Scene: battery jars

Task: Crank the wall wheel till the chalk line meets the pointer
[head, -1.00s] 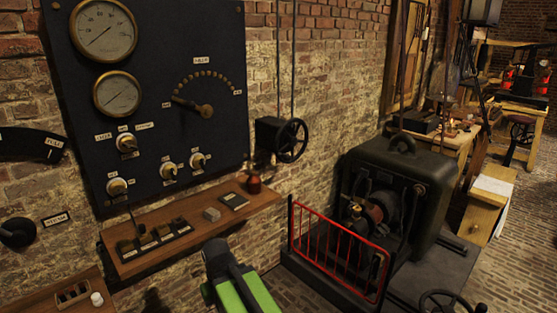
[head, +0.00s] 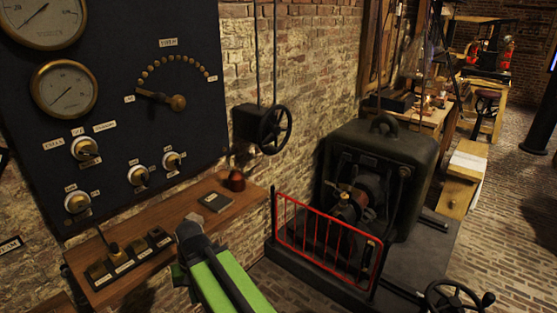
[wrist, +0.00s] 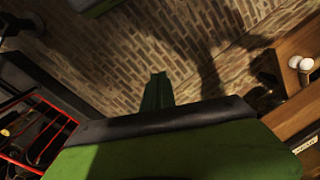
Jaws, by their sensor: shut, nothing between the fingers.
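The wall wheel (head: 275,130) is a black spoked handwheel on a dark box fixed to the brick wall, right of the dark gauge panel. The wheel is too small to make out a chalk line or a pointer. My gripper (head: 187,228) is at the end of my green arm, low in the head view, in front of the wooden shelf. It is below and left of the wheel, clear of it. In the wrist view my gripper (wrist: 157,82) is shut and empty, over the brick floor.
The wooden shelf (head: 200,200) carries several switches, a book and a reddish pot (head: 236,181). A red railing (head: 325,243) fronts a dark machine (head: 390,160) right of the wheel. Another handwheel (head: 453,299) is at the bottom right. Brick floor is open at far right.

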